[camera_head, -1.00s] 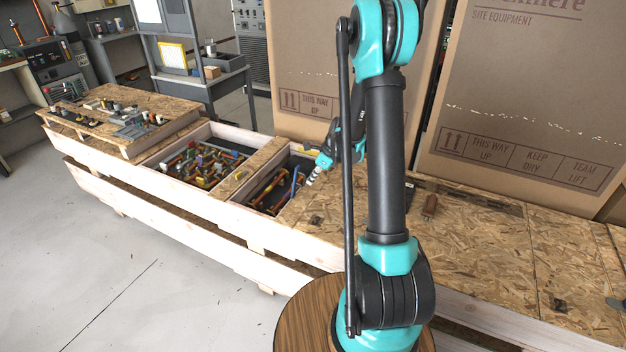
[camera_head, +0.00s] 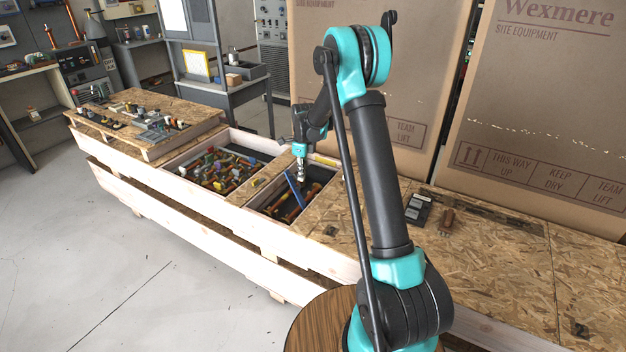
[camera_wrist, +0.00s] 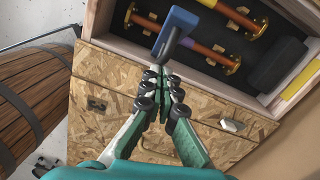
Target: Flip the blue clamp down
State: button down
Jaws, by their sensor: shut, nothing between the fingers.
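The blue clamp (camera_head: 291,187) is a long blue bar standing at a slant in the right-hand bin of the wooden crate. In the wrist view the blue clamp (camera_wrist: 176,28) shows a broad end and a narrower stem running towards my fingertips. My gripper (camera_head: 301,179) points down over that bin, close to the right of the bar. In the wrist view my gripper (camera_wrist: 160,72) has its fingers together and empty, with the tips just short of the stem. I cannot tell whether they touch it.
Orange pipes with brass flanges (camera_wrist: 205,50) lie in the bin beside a dark block (camera_wrist: 277,63). The bin's wooden rim (camera_wrist: 115,45) borders it. A left bin (camera_head: 215,168) holds many coloured parts. Tall cardboard boxes (camera_head: 545,110) stand behind the crate.

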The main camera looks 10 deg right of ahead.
jog(key=shift+g+h, duration=0.4)
jog(key=shift+h, duration=0.2)
jog(key=w+a+f, duration=0.3)
jog(key=a+f, duration=0.1)
jog(key=w+a+f, duration=0.3)
jog(key=a+f, duration=0.1)
jog(key=f, duration=0.1)
jog(key=w+a+f, duration=0.3)
jog(key=a+f, duration=0.1)
jog(key=shift+w+a+f, duration=0.15)
jog(key=shift+a+f, duration=0.05)
jog(key=shift+a, duration=0.05)
notch_tip(320, 180, up, 12)
jog(key=w, duration=0.1)
jog(key=shift+a, duration=0.35)
jog(key=shift+w, duration=0.1)
